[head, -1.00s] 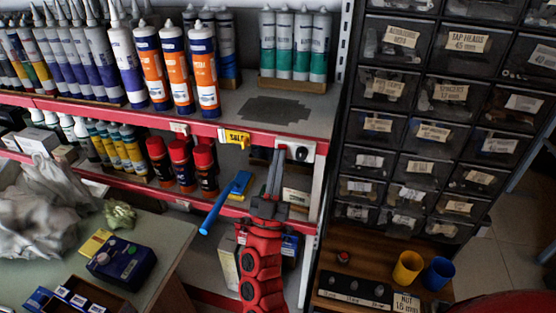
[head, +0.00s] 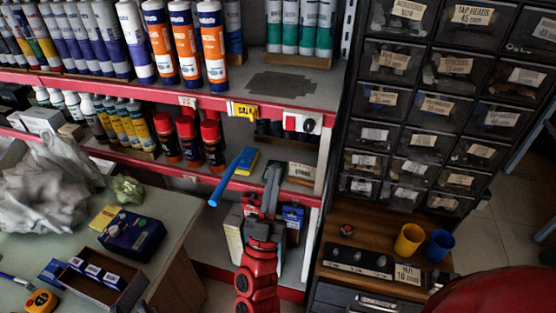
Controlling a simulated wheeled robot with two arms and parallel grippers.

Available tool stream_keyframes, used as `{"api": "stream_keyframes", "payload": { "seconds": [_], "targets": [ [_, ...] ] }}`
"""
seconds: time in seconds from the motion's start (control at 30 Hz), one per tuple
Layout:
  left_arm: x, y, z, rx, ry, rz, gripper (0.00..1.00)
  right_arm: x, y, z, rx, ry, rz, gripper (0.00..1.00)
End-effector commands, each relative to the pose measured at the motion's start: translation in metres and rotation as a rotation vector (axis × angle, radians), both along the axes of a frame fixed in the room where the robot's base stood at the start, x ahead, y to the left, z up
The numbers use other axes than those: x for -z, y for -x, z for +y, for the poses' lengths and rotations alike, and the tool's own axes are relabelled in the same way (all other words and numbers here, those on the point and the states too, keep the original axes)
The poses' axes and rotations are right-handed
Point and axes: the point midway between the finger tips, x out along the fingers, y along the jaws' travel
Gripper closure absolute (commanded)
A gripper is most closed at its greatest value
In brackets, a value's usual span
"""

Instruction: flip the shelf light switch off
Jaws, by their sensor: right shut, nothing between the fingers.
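The shelf light switch (head: 303,122) is a small white plate on the red front edge of the upper shelf, near its right end. It shows a red patch on its left and a dark round part on its right. I cannot tell which way it is flipped. My right gripper (head: 272,178) is shut and empty, below the switch and apart from it, in front of the lower shelf. Nothing hides the switch. My left gripper is not in view.
A yellow tag (head: 242,111) hangs left of the switch. A blue-handled tool (head: 232,176) juts out from the lower shelf, left of my gripper. Sealant tubes (head: 212,45) stand above. A drawer cabinet (head: 440,100) stands close on the right.

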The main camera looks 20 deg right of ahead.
Motion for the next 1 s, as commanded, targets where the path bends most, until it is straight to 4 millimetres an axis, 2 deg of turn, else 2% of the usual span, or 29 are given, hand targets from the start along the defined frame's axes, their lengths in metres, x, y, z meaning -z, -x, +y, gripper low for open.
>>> {"api": "stream_keyframes", "payload": {
  "seconds": [0.03,0.2,0.77,0.87,1.0],
  "targets": [
    [0.002,0.000,0.000,0.000,0.000,0.000,0.62,0.006,0.004,0.004,-0.002,0.001,0.005,1.00],
    [0.003,0.000,0.000,0.000,0.000,0.000,0.62,0.013,0.013,0.009,-0.001,0.000,0.002,1.00],
    [0.003,0.000,0.000,0.000,0.000,0.000,0.62,0.013,0.015,0.009,-0.001,0.001,-0.004,1.00],
    [-0.002,0.000,0.000,0.000,0.000,0.000,0.62,0.013,0.026,0.002,-0.021,0.010,-0.062,1.00],
    [-0.012,0.000,0.000,0.000,0.000,0.000,0.62,0.017,0.071,-0.014,-0.154,0.063,-0.265,1.00]
  ]
}}
